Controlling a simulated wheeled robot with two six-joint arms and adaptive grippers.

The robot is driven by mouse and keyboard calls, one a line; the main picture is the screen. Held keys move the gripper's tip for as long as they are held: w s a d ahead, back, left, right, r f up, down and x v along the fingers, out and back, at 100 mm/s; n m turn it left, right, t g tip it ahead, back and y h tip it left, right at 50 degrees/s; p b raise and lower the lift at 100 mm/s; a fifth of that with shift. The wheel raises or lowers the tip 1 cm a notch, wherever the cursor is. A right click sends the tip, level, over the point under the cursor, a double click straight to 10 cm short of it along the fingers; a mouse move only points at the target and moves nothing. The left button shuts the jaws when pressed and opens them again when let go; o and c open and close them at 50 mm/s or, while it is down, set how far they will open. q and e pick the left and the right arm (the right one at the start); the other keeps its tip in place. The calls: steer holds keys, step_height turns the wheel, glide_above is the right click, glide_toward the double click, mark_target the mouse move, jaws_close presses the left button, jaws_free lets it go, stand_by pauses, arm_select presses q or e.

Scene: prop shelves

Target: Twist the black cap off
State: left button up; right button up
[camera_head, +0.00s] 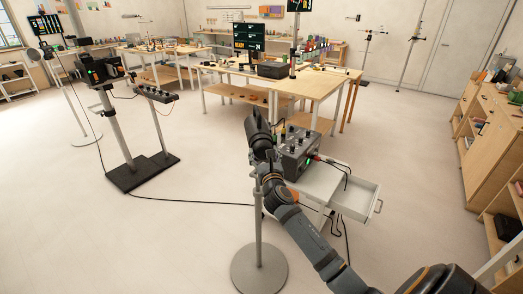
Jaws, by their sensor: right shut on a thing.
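My right arm comes in from the lower right, and its gripper (267,166) is at the top of a grey stand (259,225) with a round base. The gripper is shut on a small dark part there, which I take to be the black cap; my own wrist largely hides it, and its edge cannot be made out. A dark cylinder (257,130) rises just beyond the gripper, tilted slightly left. My left gripper is not in view.
A grey control box (297,150) with knobs and cables stands close on the right, on a small white cabinet with an open drawer (358,199). Workbenches (320,84) stand behind. A wooden shelf unit (487,150) is at right. Cable crosses the open floor at left.

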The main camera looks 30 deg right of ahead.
steer(key=shift+r+n+p, duration=0.25)
steer(key=shift+n+p, duration=0.95)
steer(key=shift+p, duration=0.55)
steer(key=shift+f+n, duration=0.1)
steer(key=shift+n, duration=0.2)
steer(key=shift+p, duration=0.3)
steer(key=shift+n+p, duration=0.3)
steer(key=shift+p, duration=0.25)
steer(key=shift+w+r+n+p, duration=0.1)
steer(key=shift+r+n+p, duration=0.1)
steer(key=shift+n+p, duration=0.9)
steer(key=shift+f, duration=0.1)
